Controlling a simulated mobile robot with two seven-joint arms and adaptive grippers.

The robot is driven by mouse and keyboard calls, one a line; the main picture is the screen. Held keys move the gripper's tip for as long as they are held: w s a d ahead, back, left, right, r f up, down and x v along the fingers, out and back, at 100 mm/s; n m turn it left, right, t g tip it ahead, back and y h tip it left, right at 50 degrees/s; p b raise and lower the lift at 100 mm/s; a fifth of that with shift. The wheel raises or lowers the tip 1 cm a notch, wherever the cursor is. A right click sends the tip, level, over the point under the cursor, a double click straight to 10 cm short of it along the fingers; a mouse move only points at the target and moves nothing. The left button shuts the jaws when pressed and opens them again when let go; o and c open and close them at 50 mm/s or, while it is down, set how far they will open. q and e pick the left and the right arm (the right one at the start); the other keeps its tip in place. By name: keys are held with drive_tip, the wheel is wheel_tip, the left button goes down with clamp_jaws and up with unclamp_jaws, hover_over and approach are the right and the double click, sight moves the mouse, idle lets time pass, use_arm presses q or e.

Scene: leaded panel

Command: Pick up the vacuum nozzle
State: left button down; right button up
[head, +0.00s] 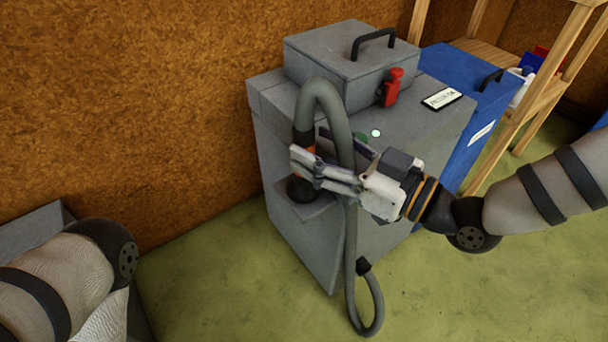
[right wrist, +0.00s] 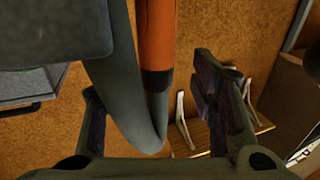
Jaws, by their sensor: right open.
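The vacuum nozzle (head: 302,189) stands upright on a small shelf at the side of a grey vacuum unit (head: 400,130). It has a black lower end and an orange part, and a grey hose (head: 332,105) arches from its top. My right gripper (head: 312,148) is at the nozzle's middle and hides part of it. In the right wrist view, the orange part (right wrist: 156,35) and the hose (right wrist: 115,75) show between the two open fingers (right wrist: 160,110). I cannot tell whether either finger touches them. My left gripper is out of view.
A grey case (head: 340,60) with a black handle and a red latch sits on the unit. A blue box (head: 465,85) and a wooden shelf (head: 545,95) stand at the right. The hose hangs in a loop near the green floor (head: 220,275).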

drive_tip(key=x, duration=0.3)
drive_tip(key=shift+w+a+f, duration=0.15)
drive_tip(key=shift+w+f, duration=0.1)
drive_tip(key=shift+w, duration=0.05)
clamp_jaws()
